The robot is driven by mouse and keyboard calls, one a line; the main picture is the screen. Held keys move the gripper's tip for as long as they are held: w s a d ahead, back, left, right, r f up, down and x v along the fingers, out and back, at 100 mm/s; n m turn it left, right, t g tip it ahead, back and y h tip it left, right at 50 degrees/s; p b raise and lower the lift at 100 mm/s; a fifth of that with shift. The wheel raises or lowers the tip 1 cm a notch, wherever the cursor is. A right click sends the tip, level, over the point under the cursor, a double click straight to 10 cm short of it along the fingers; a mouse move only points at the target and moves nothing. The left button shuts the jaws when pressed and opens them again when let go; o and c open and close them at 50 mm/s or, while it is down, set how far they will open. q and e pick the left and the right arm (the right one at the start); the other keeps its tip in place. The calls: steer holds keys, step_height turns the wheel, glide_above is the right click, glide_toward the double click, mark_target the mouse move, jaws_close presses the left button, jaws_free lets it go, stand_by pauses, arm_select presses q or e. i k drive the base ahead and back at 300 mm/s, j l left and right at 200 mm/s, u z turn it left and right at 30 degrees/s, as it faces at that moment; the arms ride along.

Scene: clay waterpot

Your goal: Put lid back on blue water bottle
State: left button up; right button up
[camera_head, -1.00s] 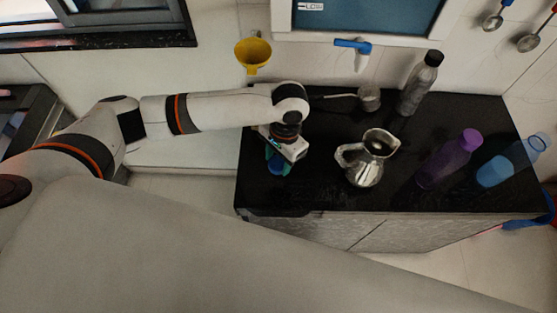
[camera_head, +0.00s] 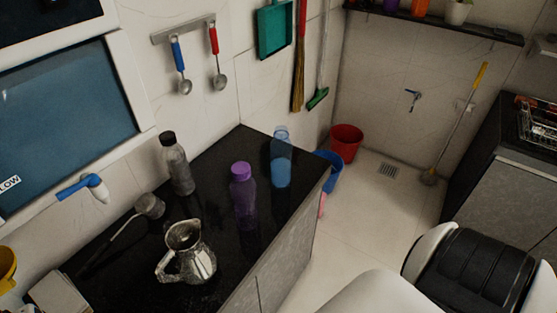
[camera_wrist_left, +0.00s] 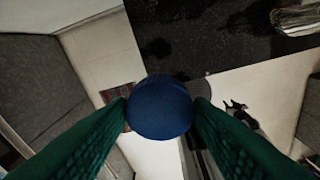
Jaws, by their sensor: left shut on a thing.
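The blue water bottle (camera_head: 281,168) stands upright near the counter's far right corner, with a translucent upper part and no lid seen on its top. The round dark blue lid (camera_wrist_left: 160,108) is between the green fingers of my left gripper (camera_wrist_left: 161,106) in the left wrist view. The gripper is shut on it, with a finger on each side. The lid is over the floor beside the counter edge, away from the bottle. The left gripper is not clearly visible in the head view, and my right gripper is not in view.
On the black counter (camera_head: 135,262) stand a purple bottle (camera_head: 243,195) left of the blue one, a grey bottle with a black cap (camera_head: 177,165), a metal jug (camera_head: 188,255) and a ladle (camera_head: 148,206). Red (camera_head: 346,143) and blue (camera_head: 327,174) buckets stand beyond the counter.

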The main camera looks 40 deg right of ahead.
mark_target(281, 146)
steer(key=l, duration=1.1)
steer(key=i+l, duration=0.15)
steer(key=l, duration=1)
steer(key=k+z, duration=0.05)
